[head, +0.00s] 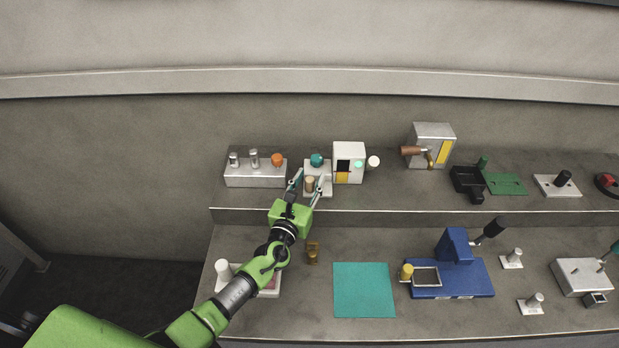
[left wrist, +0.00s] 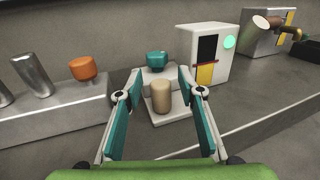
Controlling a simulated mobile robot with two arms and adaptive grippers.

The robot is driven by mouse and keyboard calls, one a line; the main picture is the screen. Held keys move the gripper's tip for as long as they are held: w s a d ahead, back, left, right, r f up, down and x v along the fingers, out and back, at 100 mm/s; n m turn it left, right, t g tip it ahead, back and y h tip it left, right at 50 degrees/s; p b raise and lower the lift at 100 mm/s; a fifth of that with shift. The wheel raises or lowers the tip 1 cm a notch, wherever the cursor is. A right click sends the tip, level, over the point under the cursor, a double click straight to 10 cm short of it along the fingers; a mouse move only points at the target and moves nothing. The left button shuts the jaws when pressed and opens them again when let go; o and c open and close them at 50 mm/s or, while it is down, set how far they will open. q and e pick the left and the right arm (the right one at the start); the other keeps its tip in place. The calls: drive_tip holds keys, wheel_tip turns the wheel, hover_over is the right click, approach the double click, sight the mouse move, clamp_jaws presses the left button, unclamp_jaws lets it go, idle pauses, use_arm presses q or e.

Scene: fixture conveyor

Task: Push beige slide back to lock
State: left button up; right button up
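The beige slide's upright, rounded beige peg (head: 310,184) stands on a small light base plate (head: 325,191) on the raised back shelf. It also shows in the left wrist view (left wrist: 162,96), near the middle. A teal knob (head: 317,159) sits on a block just behind it; it shows in the left wrist view (left wrist: 157,60) too. My left gripper (head: 308,180) is open, with its teal-padded fingers (left wrist: 155,82) spread on either side of the peg. I see a gap on both sides and cannot tell any contact. My right gripper is not in view.
A white box (head: 342,150) with a green light stands close right of the base. A grey block (head: 255,175) with two metal pegs and an orange knob (head: 277,160) is close left. The lower table holds a teal mat (head: 363,290) and a blue fixture (head: 460,280).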

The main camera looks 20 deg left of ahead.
use_arm(q)
drive_tip(key=shift+w, duration=0.3)
clamp_jaws()
drive_tip(key=shift+w+d+b, duration=0.15)
drive_tip(key=shift+w+d, duration=0.1)
drive_tip(key=shift+d, duration=0.7)
drive_tip(key=shift+w+d+b, duration=0.15)
drive_tip(key=shift+w+d, duration=0.05)
drive_tip(key=shift+d, duration=0.75)
unclamp_jaws()
drive_tip(key=shift+w+d, duration=0.1)
drive_tip(key=shift+d, duration=0.05)
